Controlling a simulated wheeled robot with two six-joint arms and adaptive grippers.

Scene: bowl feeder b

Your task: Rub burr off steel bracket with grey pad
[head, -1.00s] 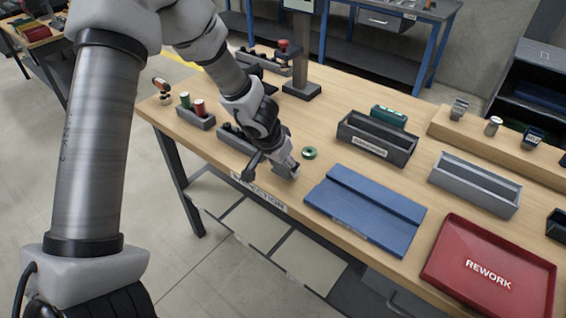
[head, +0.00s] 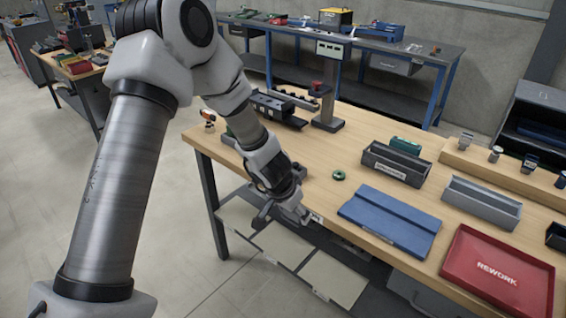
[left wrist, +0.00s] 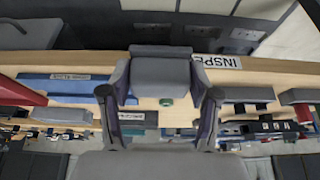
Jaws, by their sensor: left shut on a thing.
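My left gripper (head: 301,213) is at the near edge of the wooden table, by the INSPECTION label. In the left wrist view its two fingers are shut on a grey block-shaped pad (left wrist: 160,72), one finger at each side. In the head view the pad is mostly hidden by the gripper. I cannot make out the steel bracket with certainty. Several small metal parts (head: 495,153) stand on the raised wooden ledge at the right, too small to tell apart. My right gripper is in neither view.
On the table (head: 342,198) are a green ring (head: 339,175), a blue stepped fixture (head: 390,222), a dark bin (head: 396,163), a grey bin (head: 480,202) and a red REWORK tray (head: 497,270). A post stand (head: 328,95) rises at the back. The wood around the green ring is clear.

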